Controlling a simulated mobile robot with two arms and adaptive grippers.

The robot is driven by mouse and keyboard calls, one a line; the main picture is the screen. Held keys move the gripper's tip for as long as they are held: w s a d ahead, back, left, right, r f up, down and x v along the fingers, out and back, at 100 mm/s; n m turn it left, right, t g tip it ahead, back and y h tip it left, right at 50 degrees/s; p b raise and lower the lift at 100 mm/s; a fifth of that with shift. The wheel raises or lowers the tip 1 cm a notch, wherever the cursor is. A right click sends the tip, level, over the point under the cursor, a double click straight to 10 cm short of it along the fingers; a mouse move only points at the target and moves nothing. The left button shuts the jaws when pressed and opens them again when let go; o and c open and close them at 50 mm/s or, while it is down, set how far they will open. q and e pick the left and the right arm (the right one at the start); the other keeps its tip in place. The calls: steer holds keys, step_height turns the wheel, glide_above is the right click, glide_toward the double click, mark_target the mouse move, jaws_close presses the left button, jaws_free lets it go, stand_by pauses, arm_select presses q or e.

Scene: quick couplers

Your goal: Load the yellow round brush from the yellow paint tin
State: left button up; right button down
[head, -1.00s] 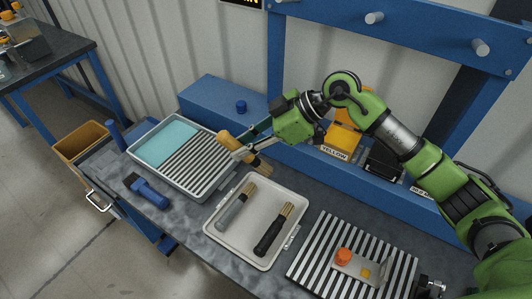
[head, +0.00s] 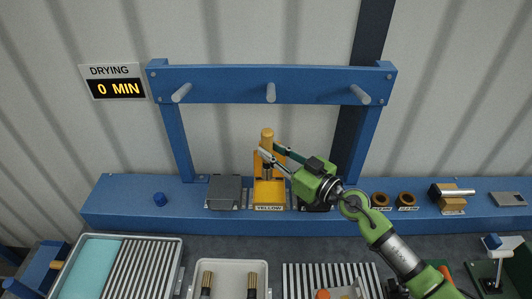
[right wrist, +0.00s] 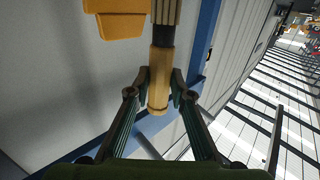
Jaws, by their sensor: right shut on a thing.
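My right gripper (head: 269,152) is shut on the yellow round brush (head: 267,135) by its yellow handle. The brush is upright, handle up and bristles down, over the yellow paint tin (head: 270,196) on the blue shelf. Whether the bristles touch the paint I cannot tell. A yellow upright panel stands at the tin's back, partly hidden by the brush. In the right wrist view the handle (right wrist: 158,92) lies between the two fingers, and part of a yellow thing shows at the top. My left gripper is not in view.
A dark grey lidded tin (head: 224,190) stands left of the yellow tin; another dark one is partly behind my gripper. A blue rail with pegs (head: 271,92) hangs above. In front are a cyan paint tray (head: 88,268), a white brush tray (head: 228,266) and a striped rack (head: 300,275).

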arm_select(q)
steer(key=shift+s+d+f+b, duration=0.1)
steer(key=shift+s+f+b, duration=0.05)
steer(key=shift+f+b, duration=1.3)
arm_select(e)
step_height(320, 180, down, 6)
steer(key=shift+d+t, duration=0.3)
steer(key=shift+d, duration=0.1)
arm_select(q)
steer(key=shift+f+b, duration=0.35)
steer(key=shift+b, duration=0.05)
arm_select(e)
steer(key=shift+f, duration=0.55)
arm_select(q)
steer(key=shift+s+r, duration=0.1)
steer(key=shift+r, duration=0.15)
arm_select(e)
steer(key=shift+s+f, duration=0.1)
steer(key=shift+f, duration=0.15)
